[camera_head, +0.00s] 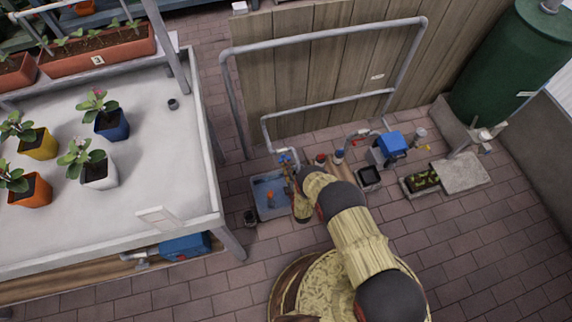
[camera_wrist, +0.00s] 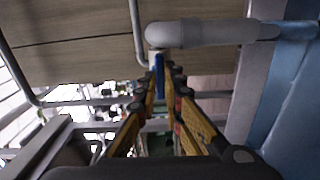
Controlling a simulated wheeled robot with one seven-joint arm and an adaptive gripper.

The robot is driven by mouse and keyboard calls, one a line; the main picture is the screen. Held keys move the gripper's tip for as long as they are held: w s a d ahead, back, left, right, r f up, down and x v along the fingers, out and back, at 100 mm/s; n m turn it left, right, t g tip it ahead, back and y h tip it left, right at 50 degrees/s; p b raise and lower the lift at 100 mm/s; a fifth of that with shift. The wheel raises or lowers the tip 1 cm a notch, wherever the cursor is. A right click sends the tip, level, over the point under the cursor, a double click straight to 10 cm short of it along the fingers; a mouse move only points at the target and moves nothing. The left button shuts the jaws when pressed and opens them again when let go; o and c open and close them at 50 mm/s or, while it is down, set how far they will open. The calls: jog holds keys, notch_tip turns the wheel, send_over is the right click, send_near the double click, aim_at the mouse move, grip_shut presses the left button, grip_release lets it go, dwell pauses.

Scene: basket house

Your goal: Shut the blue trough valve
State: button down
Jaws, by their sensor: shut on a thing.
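The blue trough (camera_head: 268,208) stands on the paving left of my arm. A grey pipe with the blue trough valve (camera_head: 286,161) ends above its far edge. My gripper (camera_head: 290,175) is at that valve, partly hidden by my arm. In the wrist view the valve's blue handle (camera_wrist: 158,75) stands upright between the fingertips of my gripper (camera_wrist: 160,88), which is shut on it. The white pipe outlet (camera_wrist: 195,33) runs just beyond the fingertips, and the trough's blue wall (camera_wrist: 285,95) is at the right. The handle's turn angle cannot be told clearly.
A white plant table (camera_head: 200,150) with potted flowers stands at the left. Grey pipes (camera_head: 320,40) run along the wooden wall behind. The front right paving is clear.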

jog(key=m, duration=1.7)
jog(key=shift+f, duration=0.1)
jog(key=shift+m, duration=0.4)
jog(key=c, duration=1.9)
grip_release()
